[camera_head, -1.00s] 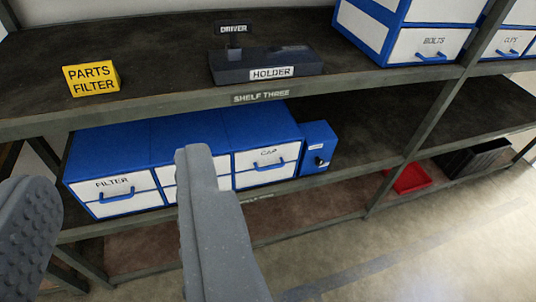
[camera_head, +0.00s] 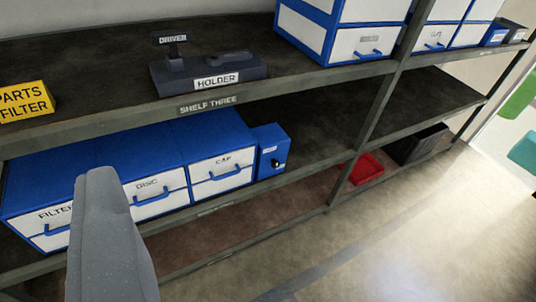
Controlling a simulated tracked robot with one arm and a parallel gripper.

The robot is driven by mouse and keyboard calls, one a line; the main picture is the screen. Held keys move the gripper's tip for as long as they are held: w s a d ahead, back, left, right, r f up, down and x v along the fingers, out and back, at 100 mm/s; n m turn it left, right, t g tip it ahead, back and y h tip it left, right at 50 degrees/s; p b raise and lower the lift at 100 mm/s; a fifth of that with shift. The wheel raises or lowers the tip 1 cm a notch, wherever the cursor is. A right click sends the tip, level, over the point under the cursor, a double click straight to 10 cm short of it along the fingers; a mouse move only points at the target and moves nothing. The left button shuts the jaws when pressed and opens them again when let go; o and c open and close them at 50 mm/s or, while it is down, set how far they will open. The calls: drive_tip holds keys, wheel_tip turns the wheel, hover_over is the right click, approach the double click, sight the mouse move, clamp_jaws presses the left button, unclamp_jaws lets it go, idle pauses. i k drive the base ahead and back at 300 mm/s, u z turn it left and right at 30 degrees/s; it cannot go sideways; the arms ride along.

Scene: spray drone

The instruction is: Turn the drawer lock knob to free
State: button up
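A small blue lock box (camera_head: 270,141) with a white label stands at the right end of the drawer row on the shelf below SHELF THREE. Its small black knob (camera_head: 276,163) is on the front face; its setting is too small to read. The white-fronted blue drawers are FILTER, DISC (camera_head: 160,192) and CAP (camera_head: 220,175). One grey finger of my gripper (camera_head: 106,235) shows at lower left, in front of the FILTER drawer in the picture and well left of the knob. The other finger is outside the view. Nothing is seen held.
The upper shelf bears a yellow PARTS FILTER block (camera_head: 25,102), a dark HOLDER (camera_head: 205,78) with a DRIVER and blue-white drawers (camera_head: 362,42). A shelf post (camera_head: 372,125) stands right of the lock box. A red tray (camera_head: 366,168) is low down. Floor at right is clear.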

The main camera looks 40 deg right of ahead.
sight(275, 163)
drive_tip(key=u, duration=0.05)
drive_tip(key=k, duration=1.05)
drive_tip(key=z, duration=0.85)
drive_tip(key=i, duration=1.7)
drive_tip(key=u, duration=0.2)
